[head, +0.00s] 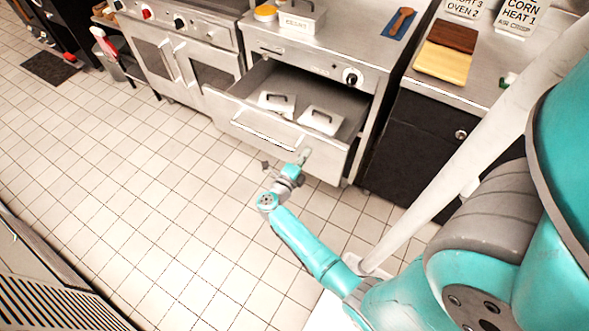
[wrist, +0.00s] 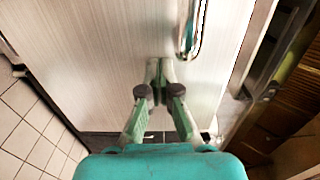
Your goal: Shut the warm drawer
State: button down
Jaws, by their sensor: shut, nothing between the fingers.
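The warm drawer (head: 238,113) is a wide steel drawer standing open below a steel counter. Its front panel fills much of the wrist view (wrist: 95,50). Its bar handle (head: 263,130) runs along the front and also shows in the wrist view (wrist: 188,30). Two lidded metal pans, a left one (head: 268,107) and a right one (head: 310,121), lie inside. My gripper (head: 304,156) is shut and empty, at the right part of the drawer front, beside the handle. In the wrist view its fingertips (wrist: 158,66) are together at the panel; I cannot tell whether they touch.
A control knob (head: 351,77) sits on the panel above the drawer. A black cabinet (head: 420,140) stands to the right, and an oven unit (head: 180,55) to the left. The tiled floor (head: 150,190) in front is clear.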

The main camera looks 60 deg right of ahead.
jog(key=d, duration=1.7)
jog(key=w+d, duration=0.1)
jog(key=d, duration=0.8)
jog(key=shift+d, duration=0.55)
jog(key=shift+d+r, duration=0.1)
jog(key=shift+r, duration=0.1)
